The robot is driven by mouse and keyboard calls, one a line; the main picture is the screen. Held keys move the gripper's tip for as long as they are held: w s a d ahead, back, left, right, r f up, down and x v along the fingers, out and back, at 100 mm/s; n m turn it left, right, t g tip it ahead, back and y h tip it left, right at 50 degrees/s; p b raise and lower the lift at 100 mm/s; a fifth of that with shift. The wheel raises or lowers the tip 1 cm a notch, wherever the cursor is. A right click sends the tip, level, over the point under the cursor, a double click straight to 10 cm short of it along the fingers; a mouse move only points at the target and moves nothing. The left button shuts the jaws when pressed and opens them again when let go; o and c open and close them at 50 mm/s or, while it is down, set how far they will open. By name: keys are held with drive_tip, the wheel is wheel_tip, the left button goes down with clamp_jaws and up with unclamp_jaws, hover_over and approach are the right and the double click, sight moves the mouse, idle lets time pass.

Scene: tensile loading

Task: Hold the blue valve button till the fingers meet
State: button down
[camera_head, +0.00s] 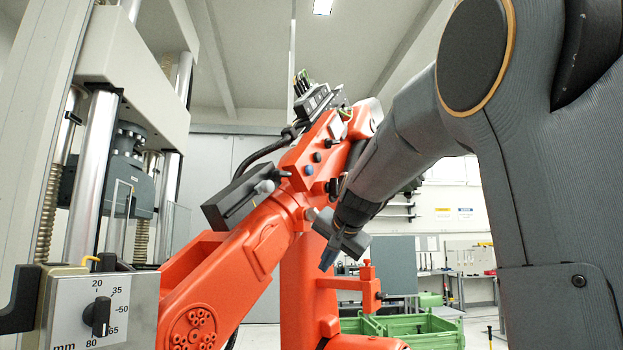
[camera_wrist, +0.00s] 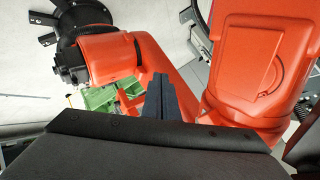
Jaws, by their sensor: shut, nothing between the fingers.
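A small blue button (camera_head: 309,170) shows on the side of the orange robot arm's upper link, in a row with darker knobs (camera_head: 317,157). I take it for the blue valve button. My gripper (camera_head: 326,262) is below and to the right of the button, apart from it, pointing down. In the wrist view my gripper's fingers (camera_wrist: 160,90) are together, with nothing between them. The button is not visible in the wrist view.
The orange robot arm (camera_head: 235,255) stands close beside my gripper. A testing machine with steel columns (camera_head: 92,175) and a dial box (camera_head: 105,310) is on the left. Green crates (camera_head: 425,330) lie beyond, also in the wrist view (camera_wrist: 102,98).

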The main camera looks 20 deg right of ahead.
sight(309, 170)
drive_tip(key=s+d+r+m+t+p, duration=0.1)
drive_tip(key=d+r+t, duration=0.1)
drive_tip(key=r, duration=1.1)
drive_tip(key=s+d+r+m+t+h+p, duration=0.1)
drive_tip(key=d+r, duration=0.3)
drive_tip(key=r, duration=0.9)
drive_tip(key=shift+s+r+m+t+h, duration=0.3)
drive_tip(key=shift+s+m+t, duration=0.15)
drive_tip(key=shift+m+t, duration=0.15)
drive_tip(key=shift+d, duration=0.1)
drive_tip(key=w+a+p, duration=0.5)
drive_tip(key=w, duration=0.2)
drive_tip(key=shift+w, duration=0.2)
drive_tip(key=shift+w, duration=0.1)
drive_tip(key=shift+w+a+p, duration=0.2)
drive_tip(key=shift+p, duration=0.2)
drive_tip(key=shift+w+a+p, duration=0.3)
drive_tip(key=shift+w+p, duration=0.05)
drive_tip(key=shift+w, duration=0.1)
idle(2.9)
